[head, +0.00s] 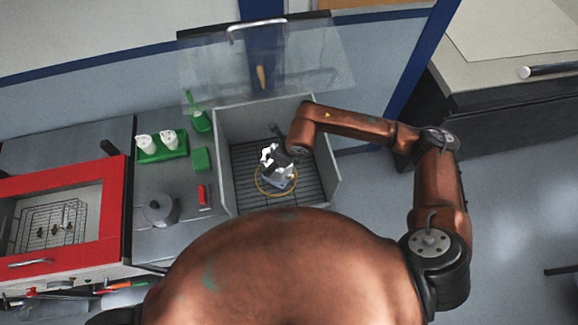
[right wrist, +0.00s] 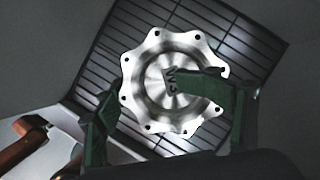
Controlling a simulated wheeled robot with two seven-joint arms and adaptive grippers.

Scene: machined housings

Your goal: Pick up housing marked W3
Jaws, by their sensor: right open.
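The housing marked W3 (right wrist: 158,93) is a silvery metal disc with a scalloped, holed flange and a dark W3 on its middle. It lies on a dark wire rack (right wrist: 90,75) inside a grey open-topped box (head: 327,188). In the head view the housing (head: 280,183) is small and partly hidden under my right gripper (head: 272,156). In the right wrist view the green fingers of my right gripper (right wrist: 146,95) are apart. One finger is by the flange's left edge and the other overlaps the housing's right part. I cannot tell whether they touch it. My left gripper is out of view.
A clear lid (head: 300,55) stands raised behind the box, and box walls surround the rack. On the counter left are a green holder (head: 163,155) with white pieces, a grey pot (head: 160,209) and a red item (head: 204,195). A red-framed unit (head: 112,210) stands farther left.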

